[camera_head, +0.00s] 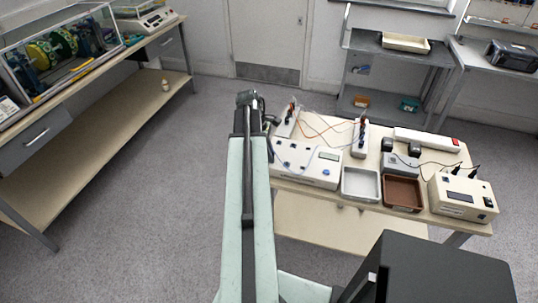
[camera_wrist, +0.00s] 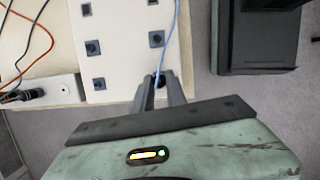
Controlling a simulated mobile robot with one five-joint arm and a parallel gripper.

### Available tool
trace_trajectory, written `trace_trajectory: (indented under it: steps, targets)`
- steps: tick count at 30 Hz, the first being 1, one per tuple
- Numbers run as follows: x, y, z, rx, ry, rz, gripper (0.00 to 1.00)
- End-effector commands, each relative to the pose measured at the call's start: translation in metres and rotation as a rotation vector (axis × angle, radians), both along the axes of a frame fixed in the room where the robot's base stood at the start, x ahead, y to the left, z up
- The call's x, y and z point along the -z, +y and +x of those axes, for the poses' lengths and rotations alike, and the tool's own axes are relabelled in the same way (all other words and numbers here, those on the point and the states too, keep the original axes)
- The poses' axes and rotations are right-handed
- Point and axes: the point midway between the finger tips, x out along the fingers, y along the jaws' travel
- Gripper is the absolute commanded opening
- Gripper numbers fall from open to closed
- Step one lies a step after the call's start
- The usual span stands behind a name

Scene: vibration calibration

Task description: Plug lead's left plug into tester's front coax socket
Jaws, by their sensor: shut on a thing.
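The tester seems to be the cream box (camera_head: 300,172) with a small display and blue knob at the left of the bench. In the wrist view, a cream panel (camera_wrist: 122,72) with several dark square sockets lies ahead of my gripper (camera_wrist: 160,84). The thin pale blue lead (camera_wrist: 173,38) runs over the panel down to my fingertips. My gripper is shut on a small dark plug (camera_wrist: 159,79) at the lead's end, close to the panel's near edge. Whether the plug touches a socket cannot be told. In the head view my arm hides the fingertips.
A grey tray (camera_head: 361,184) and a brown tray (camera_head: 402,193) stand right of the cream box. Another cream instrument (camera_head: 462,197) is at the bench's right end. Red and black wires (camera_wrist: 32,50) lie left in the wrist view. The floor left of my arm is clear.

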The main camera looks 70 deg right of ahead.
Motion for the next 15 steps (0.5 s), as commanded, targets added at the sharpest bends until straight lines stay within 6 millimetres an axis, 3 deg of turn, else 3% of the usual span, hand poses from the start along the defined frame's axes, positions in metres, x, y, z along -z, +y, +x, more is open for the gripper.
trace_trajectory:
  steps: [6,15]
  targets:
    - [-0.0001,-0.0038,-0.0001,0.284,0.001,0.001,0.0]
    - [-0.0002,-0.0046,-0.0003,0.361,0.002,0.001,0.0]
